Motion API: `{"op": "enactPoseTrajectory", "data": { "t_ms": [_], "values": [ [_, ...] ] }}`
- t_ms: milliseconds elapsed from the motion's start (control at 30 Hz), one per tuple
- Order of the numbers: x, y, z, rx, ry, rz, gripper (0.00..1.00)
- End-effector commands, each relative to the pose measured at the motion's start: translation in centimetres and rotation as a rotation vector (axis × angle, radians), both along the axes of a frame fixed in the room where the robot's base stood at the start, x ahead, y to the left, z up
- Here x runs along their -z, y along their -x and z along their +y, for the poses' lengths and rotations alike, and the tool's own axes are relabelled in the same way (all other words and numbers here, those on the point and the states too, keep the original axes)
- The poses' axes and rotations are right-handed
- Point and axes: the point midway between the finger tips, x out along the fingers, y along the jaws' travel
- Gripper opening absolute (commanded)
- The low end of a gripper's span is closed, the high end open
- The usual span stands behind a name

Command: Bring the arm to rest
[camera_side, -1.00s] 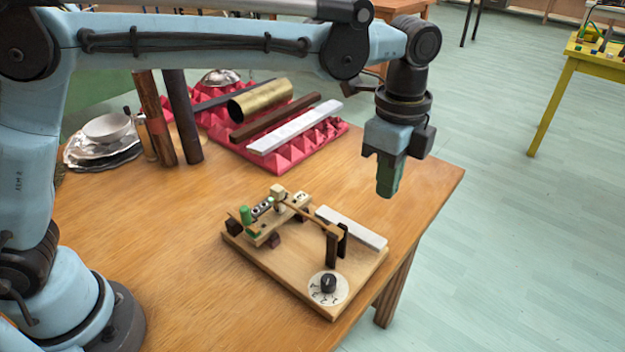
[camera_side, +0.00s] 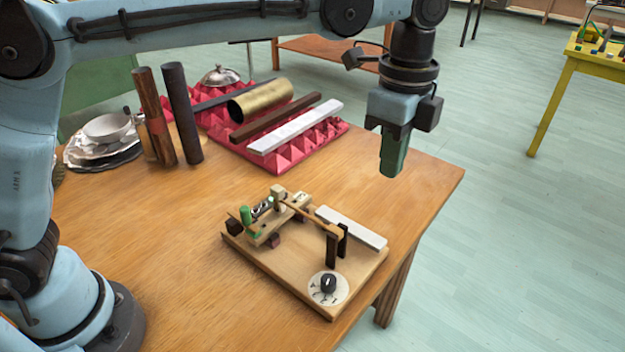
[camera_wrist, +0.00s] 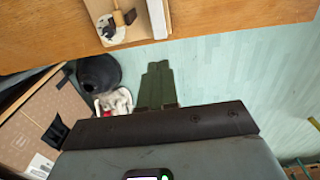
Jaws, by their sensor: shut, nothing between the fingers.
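My gripper (camera_side: 391,168) hangs pointing down above the right part of the wooden table (camera_side: 430,185). Its green fingers are together with nothing between them. It is clear of the table and of everything on it. In the wrist view the closed fingertips (camera_wrist: 158,70) show over the pale floor, near the table edge. A wooden board (camera_side: 265,270) lies on the table below and left of the gripper. It carries a small striker mechanism (camera_side: 262,218), a round dial with a black knob (camera_side: 328,284) and a white bar (camera_side: 352,228).
A red bumpy foam mat (camera_side: 285,160) holds a brass tube (camera_side: 260,102), several bars and a metal dome (camera_side: 220,75). Two dark upright cylinders (camera_side: 183,115) and stacked dishes (camera_side: 105,145) stand left. A cardboard box (camera_wrist: 45,120) and dark round object (camera_wrist: 98,72) are on the floor.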

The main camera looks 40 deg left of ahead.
Motion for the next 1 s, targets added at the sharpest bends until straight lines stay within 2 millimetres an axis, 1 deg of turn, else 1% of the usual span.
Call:
{"op": "enactPoseTrajectory", "data": {
  "t_ms": [200,267,333,467,600,667,800,867,1000],
  "values": [
    [-0.1,0.0,0.3,-0.013,0.002,-0.004,0.0],
    [-0.2,0.0,0.9,-0.041,0.008,-0.013,0.0],
    [-0.6,0.2,2.1,-0.101,0.02,-0.034,0.0],
    [-1.2,0.8,5.5,-0.281,0.059,-0.094,0.0],
    [-1.4,2.1,9.6,-0.504,0.114,-0.166,0.0],
    [-1.3,2.8,11.2,-0.598,0.14,-0.196,0.0],
    [-0.6,4.7,14.8,-0.814,0.204,-0.266,0.0],
    [-0.1,5.6,16.3,-0.906,0.234,-0.295,0.0],
    [1.5,7.9,19.3,-1.119,0.31,-0.363,0.0]
  ]
}}
